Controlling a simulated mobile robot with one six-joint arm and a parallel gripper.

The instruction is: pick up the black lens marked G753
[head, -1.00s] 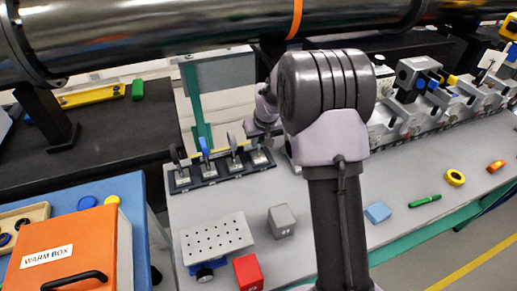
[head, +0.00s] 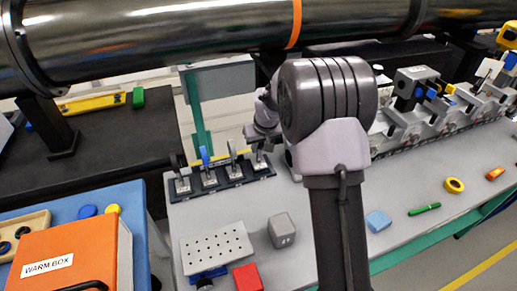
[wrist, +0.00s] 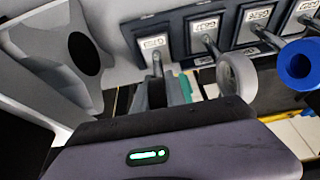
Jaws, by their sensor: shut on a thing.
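A dark rack (head: 235,181) on the grey table holds a row of upright lenses on posts. My gripper (wrist: 168,92) is shut on the dark lens (wrist: 156,92) at the rack's right end in the head view, which is the left end in the wrist view. The lens shows nearly edge-on, partly hidden by the fingers, and its post still meets its place in the rack. The label (wrist: 155,43) beside it appears upside down and I cannot read it surely. In the head view my gripper (head: 262,142) is partly hidden by my arm.
A grey lens (wrist: 237,75) stands beside the held one, then a blue lens (wrist: 298,65). Another black lens (head: 177,163) is at the rack's far end. A perforated plate (head: 215,246), grey cube (head: 282,230) and red block (head: 248,277) stand in front. A large pipe (head: 180,40) crosses above.

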